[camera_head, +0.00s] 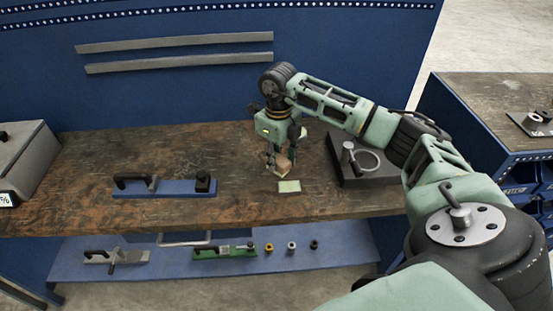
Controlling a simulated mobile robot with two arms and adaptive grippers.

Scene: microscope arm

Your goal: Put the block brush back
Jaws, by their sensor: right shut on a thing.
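My right gripper (279,153) points down over the middle of the workbench. It is shut on a small tan, wood-coloured block (283,166), which looks like the block brush. The fingers cover part of it, and I cannot tell whether it touches the bench. A small pale green rectangular piece (289,187) lies on the bench just in front of it. My left gripper is not in view.
A blue base with black fittings (165,188) lies left on the wooden bench (80,180). A dark box with a ring (375,178) stands right of the gripper. A grey box (25,155) is far left. The lower shelf (215,280) holds tools and small rings.

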